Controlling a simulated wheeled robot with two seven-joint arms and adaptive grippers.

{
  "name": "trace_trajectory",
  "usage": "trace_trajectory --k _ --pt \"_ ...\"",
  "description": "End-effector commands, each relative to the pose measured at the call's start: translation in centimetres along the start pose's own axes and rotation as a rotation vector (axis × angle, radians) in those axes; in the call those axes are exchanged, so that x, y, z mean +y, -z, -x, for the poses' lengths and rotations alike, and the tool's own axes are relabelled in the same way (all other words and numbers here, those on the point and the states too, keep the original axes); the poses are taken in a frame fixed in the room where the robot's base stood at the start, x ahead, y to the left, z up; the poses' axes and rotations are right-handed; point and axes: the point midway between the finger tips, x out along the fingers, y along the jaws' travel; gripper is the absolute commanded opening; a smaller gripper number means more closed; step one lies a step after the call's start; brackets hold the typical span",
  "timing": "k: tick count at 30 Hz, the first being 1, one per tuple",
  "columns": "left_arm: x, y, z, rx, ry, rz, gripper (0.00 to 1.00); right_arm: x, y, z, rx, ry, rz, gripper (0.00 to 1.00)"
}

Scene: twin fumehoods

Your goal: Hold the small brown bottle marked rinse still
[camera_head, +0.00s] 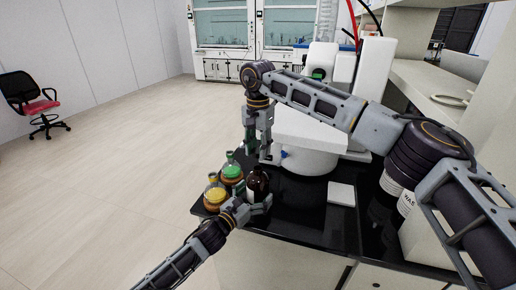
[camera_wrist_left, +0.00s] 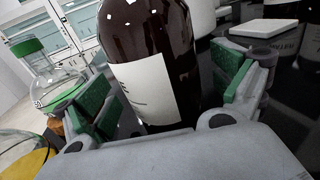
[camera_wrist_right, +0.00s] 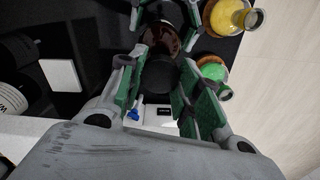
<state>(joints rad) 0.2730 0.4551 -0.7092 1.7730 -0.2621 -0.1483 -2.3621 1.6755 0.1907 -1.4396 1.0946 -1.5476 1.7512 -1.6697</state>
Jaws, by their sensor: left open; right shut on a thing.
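The small brown bottle (camera_head: 257,182) stands upright on the black bench top. In the left wrist view the bottle (camera_wrist_left: 150,50) stands between the open pads of my left gripper (camera_head: 252,205), with gaps at both sides. Its pale label (camera_wrist_left: 145,88) faces that camera; the lettering is not readable. My right gripper (camera_head: 257,157) points down just above the bottle. In the right wrist view it is shut on a dark round cap (camera_wrist_right: 158,76), with the brown glass (camera_wrist_right: 161,38) just beyond. I cannot tell whether cap and bottle touch.
A green-filled flask (camera_head: 232,171) and a yellow-filled flask (camera_head: 215,194) stand close left of the bottle. A white instrument (camera_head: 308,130) stands behind. A white square plate (camera_head: 341,194) and large dark bottles (camera_head: 385,190) are to the right.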

Motion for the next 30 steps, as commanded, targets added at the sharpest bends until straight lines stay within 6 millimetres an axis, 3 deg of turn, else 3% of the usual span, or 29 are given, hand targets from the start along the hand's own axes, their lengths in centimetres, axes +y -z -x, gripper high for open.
trace_trajectory --k 18,30 --pt "0.0 0.1 6.2 0.001 0.000 0.000 0.95 0.0 0.0 0.0 0.000 0.000 0.000 0.05" --pt "0.0 0.0 7.5 0.000 0.000 0.000 0.95 0.0 0.0 0.0 0.000 0.000 0.000 0.05"
